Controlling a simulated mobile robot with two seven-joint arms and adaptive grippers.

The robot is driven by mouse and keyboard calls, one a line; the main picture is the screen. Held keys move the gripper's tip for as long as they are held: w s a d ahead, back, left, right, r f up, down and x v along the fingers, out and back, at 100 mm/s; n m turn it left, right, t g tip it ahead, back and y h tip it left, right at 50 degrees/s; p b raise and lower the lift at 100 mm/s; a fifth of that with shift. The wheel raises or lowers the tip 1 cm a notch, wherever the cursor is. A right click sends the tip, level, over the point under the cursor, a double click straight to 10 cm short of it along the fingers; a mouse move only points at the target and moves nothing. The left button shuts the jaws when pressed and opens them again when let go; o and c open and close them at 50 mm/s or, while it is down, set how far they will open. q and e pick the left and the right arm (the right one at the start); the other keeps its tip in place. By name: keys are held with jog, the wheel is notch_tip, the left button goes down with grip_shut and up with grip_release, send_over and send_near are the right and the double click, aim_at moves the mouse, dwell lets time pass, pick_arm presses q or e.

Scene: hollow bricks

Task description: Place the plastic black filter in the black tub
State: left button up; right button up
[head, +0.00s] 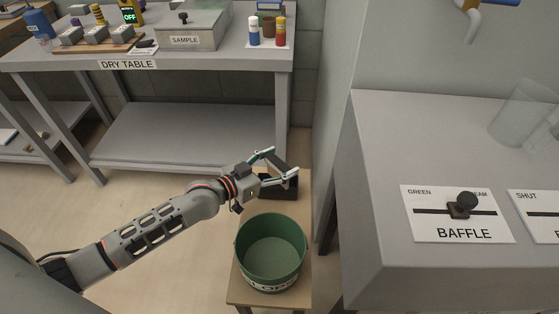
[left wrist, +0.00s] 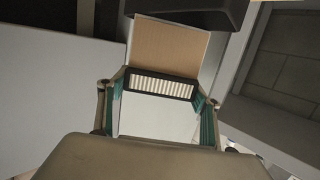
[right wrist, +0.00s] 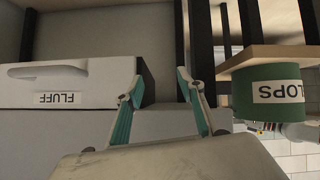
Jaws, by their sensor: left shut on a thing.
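The black filter (left wrist: 160,87), a dark frame around white pleats, is held between the fingertips of my left gripper (left wrist: 155,98) in the left wrist view. In the head view the filter (head: 279,164) is a dark bar across the fingers of my left gripper (head: 281,164). The black tub (head: 288,189) stands on a wooden stand below and beside that gripper, partly hidden by it. Part of the tub (left wrist: 195,12) shows at the top of the left wrist view. My right gripper (right wrist: 160,88) is open and empty, seen only in its own wrist view.
A green bucket (head: 271,246) stands on the stand's (head: 303,260) near end, in front of the tub. A grey counter (head: 400,255) with a baffle slider rises at the right. The dry table (head: 220,54) is behind. A FLUFF drawer (right wrist: 95,78) faces my right gripper.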

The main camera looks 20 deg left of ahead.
pick_arm(q)
jog(key=o, duration=1.1)
jog(key=shift+o, duration=0.2)
pick_arm(e)
jog(key=shift+r, duration=0.1)
pick_arm(q)
jog(key=shift+r, duration=0.2)
jog(key=shift+r+p, duration=0.35)
jog(key=shift+r, duration=0.15)
jog(key=v, duration=0.3)
jog(key=shift+p, duration=0.35)
jog(key=p+v, duration=0.1)
jog(key=v, duration=0.8)
jog(key=shift+f+p, duration=0.2)
jog(key=shift+p, duration=0.1)
pick_arm(e)
jog(key=shift+s+d+r, duration=0.1)
jog(key=shift+s+d, duration=0.05)
jog(key=shift+d, duration=0.3)
jog(key=shift+a+r, duration=0.1)
